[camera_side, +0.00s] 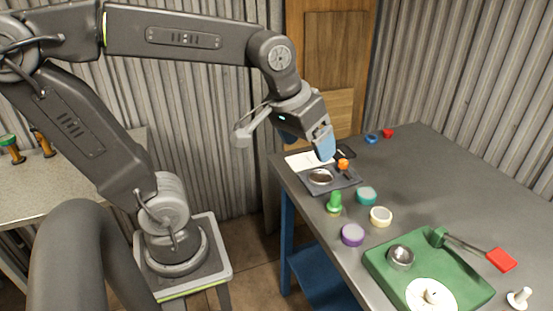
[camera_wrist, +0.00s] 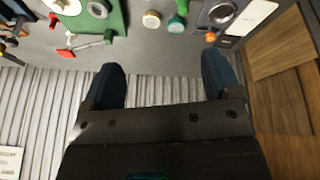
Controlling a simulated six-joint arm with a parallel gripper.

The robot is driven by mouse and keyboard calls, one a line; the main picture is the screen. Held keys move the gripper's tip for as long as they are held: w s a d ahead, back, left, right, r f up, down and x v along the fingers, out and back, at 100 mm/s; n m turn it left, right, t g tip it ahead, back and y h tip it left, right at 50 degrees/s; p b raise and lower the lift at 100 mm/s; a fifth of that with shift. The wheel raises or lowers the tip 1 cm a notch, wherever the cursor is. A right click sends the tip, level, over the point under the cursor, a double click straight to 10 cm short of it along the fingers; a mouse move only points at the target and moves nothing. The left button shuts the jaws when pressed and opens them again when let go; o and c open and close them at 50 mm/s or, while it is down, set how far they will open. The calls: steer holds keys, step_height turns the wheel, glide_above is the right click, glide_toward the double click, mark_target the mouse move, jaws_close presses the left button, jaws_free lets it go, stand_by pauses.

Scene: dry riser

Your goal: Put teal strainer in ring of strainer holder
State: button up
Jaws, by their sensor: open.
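The teal strainer (camera_side: 366,196) seems to be the small round teal piece on the grey table; it also shows in the wrist view (camera_wrist: 176,24). A dark plate (camera_side: 345,184) with a silver ring (camera_side: 320,177) and an orange knob lies to its left; it also shows in the wrist view (camera_wrist: 232,28). A green tray (camera_side: 472,297) holds a metal ring-shaped cup (camera_side: 400,257). I cannot tell which of these is the strainer holder. My gripper (camera_side: 308,144) is open and empty, above the table's far left end, apart from the teal piece. Its blue fingers are spread in the wrist view (camera_wrist: 162,76).
A cream ring (camera_side: 381,216), a purple disc (camera_side: 352,234) and a green knobbed piece (camera_side: 335,203) stand near the teal piece. A red-ended tool (camera_side: 500,259) leans out from the green tray. Blue (camera_side: 371,139) and red (camera_side: 388,132) pieces lie farther back. The table's right middle is clear.

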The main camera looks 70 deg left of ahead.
steer(key=shift+o, duration=0.5)
steer(key=s+f+m+t, duration=0.1)
steer(key=s+f+m, duration=0.1)
steer(key=s, duration=0.4)
steer(key=shift+d+m, duration=0.45)
steer(key=shift+m, duration=0.25)
steer(key=shift+s+f, duration=0.1)
steer(key=n+g+y, duration=0.4)
steer(key=n, duration=1)
glide_above(367, 193)
steer(key=d, duration=0.3)
steer(key=f, duration=1.8)
steer(key=shift+s+a+f, duration=0.25)
steer(key=shift+s+f, duration=0.05)
steer(key=shift+s, duration=0.1)
steer(key=shift+m, duration=0.3)
steer(key=shift+x, duration=3.05)
